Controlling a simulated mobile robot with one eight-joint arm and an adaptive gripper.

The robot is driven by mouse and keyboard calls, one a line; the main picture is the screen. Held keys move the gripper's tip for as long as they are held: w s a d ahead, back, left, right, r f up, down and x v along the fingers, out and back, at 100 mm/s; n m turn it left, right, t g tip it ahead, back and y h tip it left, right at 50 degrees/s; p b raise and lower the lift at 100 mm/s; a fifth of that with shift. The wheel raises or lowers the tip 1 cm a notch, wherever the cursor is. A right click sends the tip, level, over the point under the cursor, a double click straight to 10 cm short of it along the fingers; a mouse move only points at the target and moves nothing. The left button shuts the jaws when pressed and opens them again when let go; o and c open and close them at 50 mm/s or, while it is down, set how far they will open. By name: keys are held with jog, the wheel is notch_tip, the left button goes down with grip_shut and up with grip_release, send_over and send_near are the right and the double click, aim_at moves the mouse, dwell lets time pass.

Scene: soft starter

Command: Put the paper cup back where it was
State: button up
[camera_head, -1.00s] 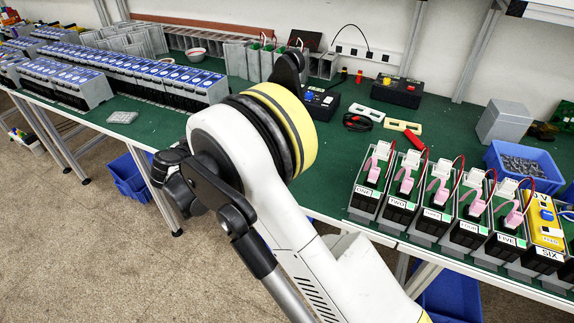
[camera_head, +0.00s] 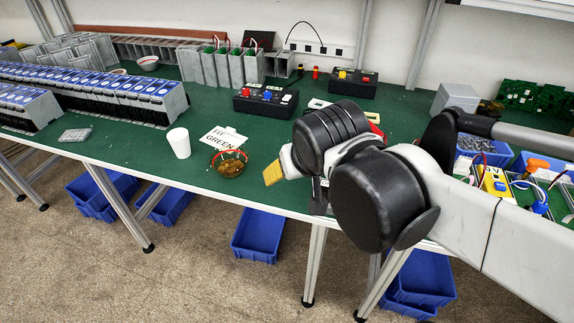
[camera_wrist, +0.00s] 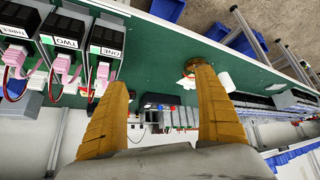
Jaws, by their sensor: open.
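The white paper cup (camera_head: 179,142) stands upright on the green tabletop near its front edge, left of a card reading "FIT GREEN" (camera_head: 224,139). My gripper (camera_wrist: 158,82) is open, with two orange fingers apart and nothing held between them. In the head view one yellow-orange fingertip shows right of the brown round item, clear of the cup; the rest is hidden behind my arm. In the wrist view, a white shape (camera_wrist: 217,31) near the table edge looks like the cup, beyond the right finger.
A brown round item with a red wire (camera_head: 230,168) sits right of the cup. Rows of blue-topped units (camera_head: 110,92) stand at left. A black control box (camera_head: 265,101) stands behind. Labelled units (camera_wrist: 105,42) are at left in the wrist view.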

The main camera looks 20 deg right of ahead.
jog(key=s+f, duration=0.2)
jog(key=s, duration=0.4)
jog(key=shift+f+n+y, duration=0.25)
jog(key=shift+n+y, duration=0.05)
jog(key=shift+y, duration=0.1)
jog(key=shift+s+d, duration=0.1)
dwell(0.6)
